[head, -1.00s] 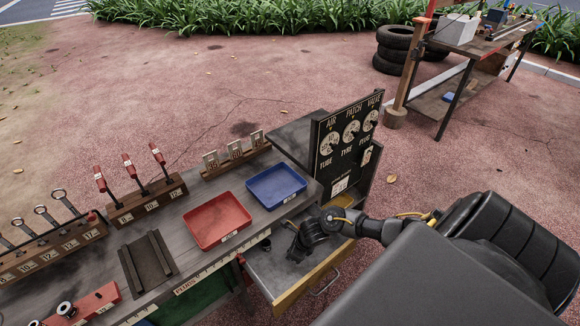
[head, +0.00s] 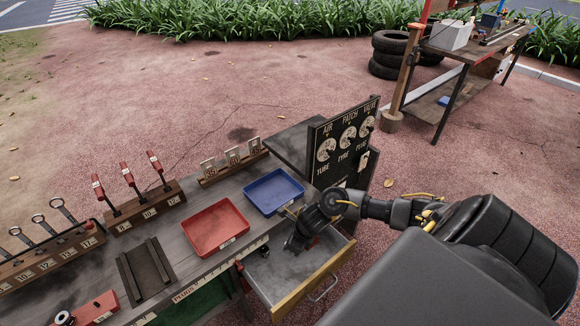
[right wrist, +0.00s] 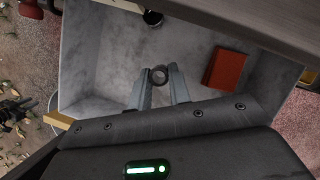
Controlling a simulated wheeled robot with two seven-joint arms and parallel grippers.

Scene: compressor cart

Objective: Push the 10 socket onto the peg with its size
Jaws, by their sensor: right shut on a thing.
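My right gripper (head: 292,244) is inside or just above the open grey drawer (head: 262,283). In the right wrist view its two fingers (right wrist: 161,88) are closed on a small dark ring-shaped socket (right wrist: 159,75). The socket's size mark is not readable. Another dark socket (right wrist: 153,18) is by the drawer wall and also shows in the head view (head: 264,250). A red rail (head: 98,308) at the lower left edge of the bench carries at least one socket (head: 64,318); its peg labels are too small to read. My left gripper is not seen.
A red box (right wrist: 225,68) lies in the drawer. A red tray (head: 215,228) and a blue tray (head: 273,191) sit on the bench beside it. A black dial panel (head: 345,140) stands behind the drawer. Red-handled tools (head: 129,178) and wrenches (head: 40,228) stand in racks at left.

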